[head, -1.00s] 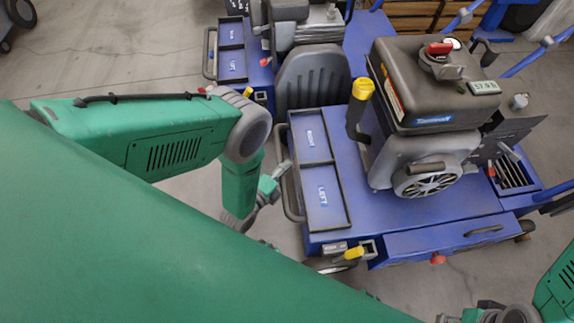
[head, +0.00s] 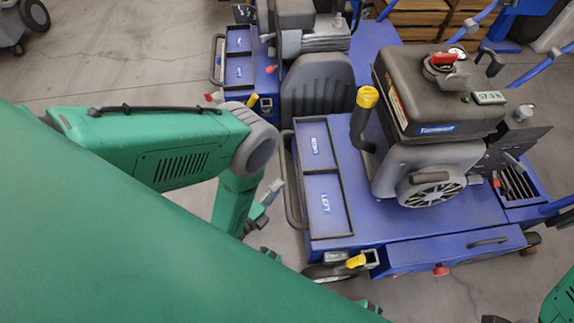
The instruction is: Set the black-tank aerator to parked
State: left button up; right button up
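The aerator with the black tank (head: 437,85) stands right of centre on its blue deck (head: 400,225). A red lever or cap (head: 444,59) sits on the tank's top beside a small display (head: 488,97). A yellow-topped upright handle (head: 367,97) stands at the tank's left. A small yellow lever (head: 356,261) sits at the deck's front left corner, and a red knob (head: 440,270) on the front. My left gripper (head: 270,195) hangs left of the deck, apart from it; its finger opening is unclear. My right gripper is not clearly visible; only my green arm shows at bottom right.
A second blue machine with a grey seat (head: 317,85) stands behind. A shallow two-part tray (head: 325,205) with a dark side rail edges the deck near my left gripper. Wooden crates (head: 420,20) are at the back.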

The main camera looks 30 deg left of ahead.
pick_arm(q)
jog(key=v, duration=0.5)
jog(key=shift+a, duration=0.2)
